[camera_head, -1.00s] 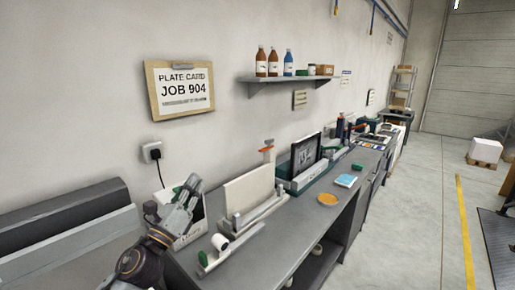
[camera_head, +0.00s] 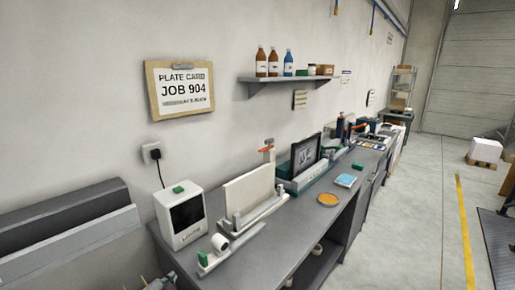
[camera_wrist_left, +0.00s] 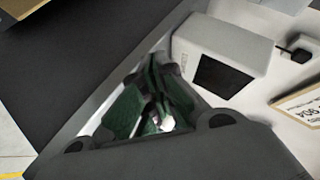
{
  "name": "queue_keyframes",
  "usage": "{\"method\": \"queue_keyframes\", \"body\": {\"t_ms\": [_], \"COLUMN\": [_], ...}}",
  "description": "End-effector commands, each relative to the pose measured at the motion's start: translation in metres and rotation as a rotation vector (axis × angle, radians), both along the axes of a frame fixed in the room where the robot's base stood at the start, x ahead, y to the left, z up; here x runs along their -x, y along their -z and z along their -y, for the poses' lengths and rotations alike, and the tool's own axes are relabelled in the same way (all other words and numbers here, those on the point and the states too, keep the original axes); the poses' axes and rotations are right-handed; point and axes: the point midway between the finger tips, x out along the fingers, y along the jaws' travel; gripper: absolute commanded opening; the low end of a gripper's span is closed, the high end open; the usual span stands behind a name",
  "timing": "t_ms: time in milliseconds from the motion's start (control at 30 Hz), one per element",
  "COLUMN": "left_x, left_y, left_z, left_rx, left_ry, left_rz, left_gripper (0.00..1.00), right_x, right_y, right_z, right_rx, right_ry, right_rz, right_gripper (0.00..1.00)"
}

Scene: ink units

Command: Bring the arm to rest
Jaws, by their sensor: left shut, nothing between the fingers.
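My left gripper (camera_wrist_left: 152,98) shows in the left wrist view with its green-padded fingers together, and nothing is seen between them. In the head view only a small bit of what may be this arm shows at the bottom left edge. The gripper appears clear of the bench, apart from the white box-shaped device (camera_head: 181,234) with a dark screen and a green piece on top. That device also shows in the left wrist view (camera_wrist_left: 232,50). My right gripper is in neither view.
On the grey bench (camera_head: 292,232) stand a white panel in a holder (camera_head: 249,190), a roll (camera_head: 220,242), an orange dish (camera_head: 328,199) and a framed screen (camera_head: 306,153). A job card (camera_head: 180,89) and a bottle shelf (camera_head: 287,79) are on the wall.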

Motion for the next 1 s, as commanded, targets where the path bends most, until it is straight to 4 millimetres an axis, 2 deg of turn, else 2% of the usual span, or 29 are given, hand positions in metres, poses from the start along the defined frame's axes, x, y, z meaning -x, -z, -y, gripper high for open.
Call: {"method": "queue_keyframes", "body": {"t_ms": [33, 200, 400, 867, 1000], "left_x": [0.014, 0.062, 0.109, 0.176, 0.173], "left_y": [0.015, 0.058, 0.088, 0.114, 0.127], "left_z": [0.001, 0.009, 0.021, 0.040, 0.041], "left_rx": [0.062, 0.267, 0.425, 0.597, 0.597], "left_ry": [-0.035, -0.167, -0.289, -0.454, -0.459], "left_rz": [-0.054, -0.243, -0.409, -0.632, -0.639], "left_gripper": [0.00, 0.00, 0.00, 0.00, 0.00], "right_x": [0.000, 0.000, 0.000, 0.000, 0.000], "right_y": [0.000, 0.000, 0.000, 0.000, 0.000], "right_z": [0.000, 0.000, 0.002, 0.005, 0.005], "right_rx": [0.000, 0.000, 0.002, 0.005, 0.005], "right_ry": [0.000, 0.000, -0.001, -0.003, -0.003], "right_rz": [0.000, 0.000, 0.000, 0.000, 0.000], "right_gripper": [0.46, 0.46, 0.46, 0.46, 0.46]}}
